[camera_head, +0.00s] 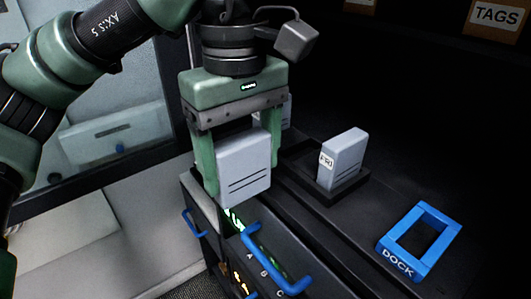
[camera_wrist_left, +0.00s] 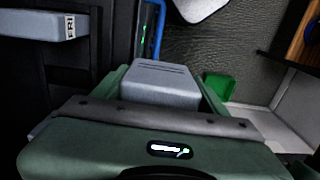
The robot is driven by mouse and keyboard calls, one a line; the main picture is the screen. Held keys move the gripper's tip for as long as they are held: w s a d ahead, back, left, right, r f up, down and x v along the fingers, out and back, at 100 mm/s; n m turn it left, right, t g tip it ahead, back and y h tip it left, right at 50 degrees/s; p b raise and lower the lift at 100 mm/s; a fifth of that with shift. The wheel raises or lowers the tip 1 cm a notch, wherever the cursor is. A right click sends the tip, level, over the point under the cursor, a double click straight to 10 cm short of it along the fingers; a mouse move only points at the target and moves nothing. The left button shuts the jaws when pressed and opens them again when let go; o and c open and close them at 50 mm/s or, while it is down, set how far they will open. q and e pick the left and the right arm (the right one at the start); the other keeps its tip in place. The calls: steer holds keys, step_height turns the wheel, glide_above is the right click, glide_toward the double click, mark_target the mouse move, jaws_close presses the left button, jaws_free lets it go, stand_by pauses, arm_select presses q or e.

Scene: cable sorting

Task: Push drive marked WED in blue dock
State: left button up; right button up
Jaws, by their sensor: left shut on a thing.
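My left gripper (camera_head: 241,178) is shut on a grey drive (camera_head: 244,172) and holds it upright above the front edge of the dark bench top. The held drive shows dark grooves; no day mark is visible on it. It also shows between the fingers in the left wrist view (camera_wrist_left: 158,84). The blue dock (camera_head: 392,262), marked DOCK, is an empty open frame on the bench top at the right, well apart from the held drive. My right gripper is not in view.
A grey drive marked FRI (camera_head: 345,158) stands in a black holder (camera_head: 322,192) between gripper and dock. Another grey drive (camera_head: 286,113) is partly hidden behind the gripper. Blue drawer handles (camera_head: 272,262) stick out in front. A cardboard TAGS box (camera_head: 495,17) sits at the back.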

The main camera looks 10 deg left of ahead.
mark_target(230, 145)
arm_select(q)
steer(key=shift+s+a, duration=0.4)
steer(key=shift+s, duration=0.25)
steer(key=shift+s+r, duration=0.1)
steer(key=shift+r, duration=0.1)
steer(key=shift+r+p, duration=1.65)
steer(key=shift+p, duration=0.1)
